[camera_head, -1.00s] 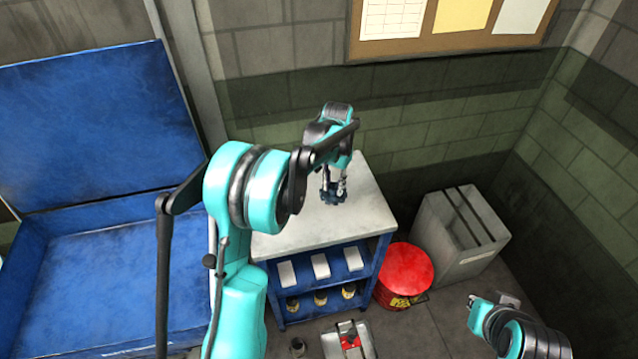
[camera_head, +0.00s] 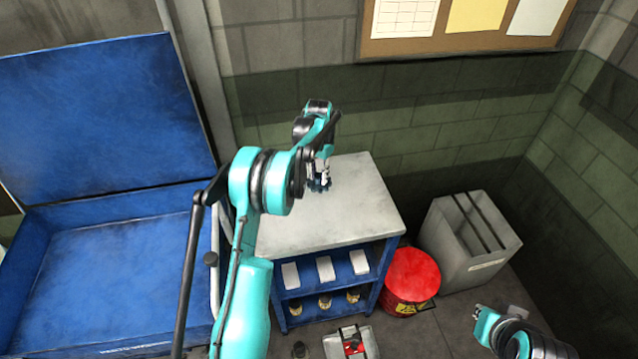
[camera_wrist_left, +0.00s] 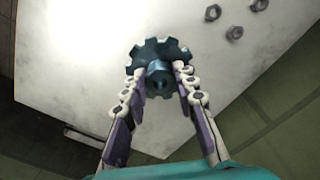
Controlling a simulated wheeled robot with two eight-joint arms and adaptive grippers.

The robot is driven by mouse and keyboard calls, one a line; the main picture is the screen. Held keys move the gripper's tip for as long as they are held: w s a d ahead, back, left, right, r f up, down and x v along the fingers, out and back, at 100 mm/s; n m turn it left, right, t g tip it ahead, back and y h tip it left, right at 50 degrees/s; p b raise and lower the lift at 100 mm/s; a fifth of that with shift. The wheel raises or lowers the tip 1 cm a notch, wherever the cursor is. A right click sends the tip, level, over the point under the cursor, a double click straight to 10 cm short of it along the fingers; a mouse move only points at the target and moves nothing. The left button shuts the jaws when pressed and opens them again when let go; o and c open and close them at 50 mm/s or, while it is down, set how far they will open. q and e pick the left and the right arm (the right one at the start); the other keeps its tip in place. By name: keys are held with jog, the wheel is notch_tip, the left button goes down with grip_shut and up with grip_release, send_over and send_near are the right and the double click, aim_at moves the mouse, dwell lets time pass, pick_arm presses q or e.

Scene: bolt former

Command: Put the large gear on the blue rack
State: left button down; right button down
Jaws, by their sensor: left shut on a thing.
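The large gear (camera_wrist_left: 160,62) is a dark blue-grey toothed wheel with a hub. My left gripper (camera_wrist_left: 160,80) is shut on its hub, with one finger on each side. In the head view the left gripper (camera_head: 320,178) and the gear (camera_head: 319,186) are small, over the back part of the rack's light top. I cannot tell whether the gear touches that top. The blue rack (camera_head: 378,262) stands against the wall, with a pale grey top (camera_head: 345,220) and shelves below. My right arm shows at the lower right, but its fingertips cannot be made out.
Several nuts (camera_wrist_left: 235,32) lie on the pale surface in the wrist view. White boxes (camera_head: 325,268) and small jars sit on the rack's shelves. A red bin (camera_head: 411,275) and a grey container (camera_head: 465,245) stand to its right. A large open blue box (camera_head: 120,270) is at left.

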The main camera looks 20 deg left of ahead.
aim_at(319, 182)
pick_arm(q)
notch_tip(319, 182, down, 4)
jog(key=shift+r+b, duration=0.2)
jog(key=shift+b, duration=0.3)
jog(key=shift+r, duration=0.1)
jog(key=c, duration=1.2)
grip_release()
